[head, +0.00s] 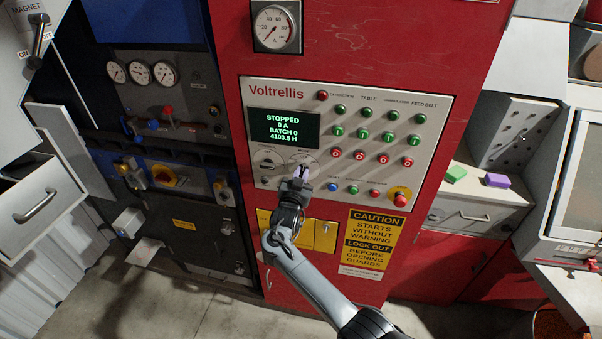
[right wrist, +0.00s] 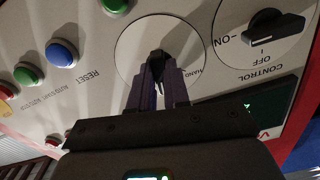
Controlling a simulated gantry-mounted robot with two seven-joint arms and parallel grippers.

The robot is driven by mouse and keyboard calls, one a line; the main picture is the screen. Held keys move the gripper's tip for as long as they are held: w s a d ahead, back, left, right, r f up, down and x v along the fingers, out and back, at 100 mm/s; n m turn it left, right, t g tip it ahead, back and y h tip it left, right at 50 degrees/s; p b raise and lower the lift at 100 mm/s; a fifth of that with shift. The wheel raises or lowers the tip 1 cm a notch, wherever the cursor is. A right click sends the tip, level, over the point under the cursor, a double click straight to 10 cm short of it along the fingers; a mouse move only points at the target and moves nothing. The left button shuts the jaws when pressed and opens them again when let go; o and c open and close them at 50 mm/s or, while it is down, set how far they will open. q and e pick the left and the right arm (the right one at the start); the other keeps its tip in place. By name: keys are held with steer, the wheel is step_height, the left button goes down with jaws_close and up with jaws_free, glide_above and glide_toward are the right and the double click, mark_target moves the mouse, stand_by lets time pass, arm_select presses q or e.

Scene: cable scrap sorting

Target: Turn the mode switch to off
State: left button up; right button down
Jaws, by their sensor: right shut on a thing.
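The mode switch (right wrist: 188,45) is a round white dial plate on the grey control panel, with the word HAND readable on it. My right gripper (head: 301,172) reaches up to the panel from below in the head view. Its dark purple fingers (right wrist: 158,72) are shut on the dark knob at the middle of the dial in the right wrist view. The fingers cover most of the knob and part of the lettering, so I cannot tell its exact setting. My left gripper is not in view.
The control switch (right wrist: 265,30), with a black handle, sits beside the mode switch. Blue (right wrist: 61,53) and green (right wrist: 27,74) buttons lie on its other side. The display (head: 284,127) reads STOPPED. A red emergency button (head: 400,198) is at the panel's lower right.

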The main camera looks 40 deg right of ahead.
steer(key=shift+n, duration=0.3)
stand_by(0.4)
steer(key=shift+r+n+p, duration=0.1)
steer(key=shift+n+p, duration=0.6)
steer(key=shift+n, duration=0.5)
steer(key=c, duration=1)
jaws_free()
steer(key=shift+s+a+p, duration=0.1)
steer(key=shift+p, duration=0.3)
